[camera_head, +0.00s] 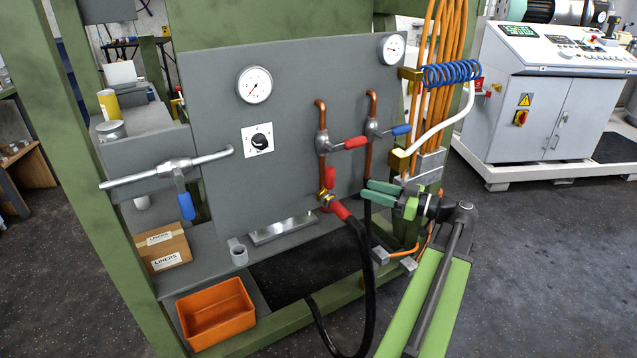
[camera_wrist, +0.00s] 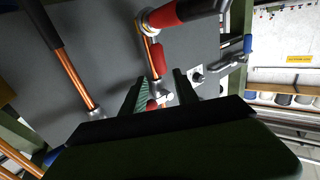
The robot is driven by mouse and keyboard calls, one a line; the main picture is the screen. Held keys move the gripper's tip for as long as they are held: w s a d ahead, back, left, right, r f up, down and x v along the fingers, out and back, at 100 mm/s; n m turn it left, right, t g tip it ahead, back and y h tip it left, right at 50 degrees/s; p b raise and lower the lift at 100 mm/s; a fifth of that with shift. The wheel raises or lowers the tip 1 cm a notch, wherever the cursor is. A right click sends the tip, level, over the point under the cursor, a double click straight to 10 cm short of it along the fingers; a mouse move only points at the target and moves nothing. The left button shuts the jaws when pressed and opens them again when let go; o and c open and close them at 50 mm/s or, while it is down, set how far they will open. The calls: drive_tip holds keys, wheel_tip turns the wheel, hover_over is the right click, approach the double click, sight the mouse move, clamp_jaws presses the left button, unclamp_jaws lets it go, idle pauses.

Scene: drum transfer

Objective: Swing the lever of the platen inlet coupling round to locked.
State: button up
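The coupling (camera_head: 327,198) joins a red-ended black hose (camera_head: 357,238) to the left copper pipe on the grey panel. Its red lever (camera_head: 330,177) stands up along the pipe. In the wrist view the coupling (camera_wrist: 145,24) is at the top, with the lever (camera_wrist: 158,59) below it. My gripper (camera_head: 366,189) is open and empty, right of the coupling and lever and apart from them in the head view. In the wrist view my gripper (camera_wrist: 159,78) has its two fingers spread, with the lever's line between them. The lever's depth from the fingertips is hard to judge.
Just above the coupling is a valve with a red handle (camera_head: 355,142); a blue-handled valve (camera_head: 400,130) is to its right. Orange cables (camera_head: 440,60) and a white bent tube (camera_head: 436,130) hang near my arm. An orange bin (camera_head: 215,314) stands below.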

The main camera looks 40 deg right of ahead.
sight(330, 180)
drive_tip(key=x, duration=1.7)
drive_tip(key=shift+d, duration=0.2)
drive_tip(key=shift+c, duration=0.5)
clamp_jaws()
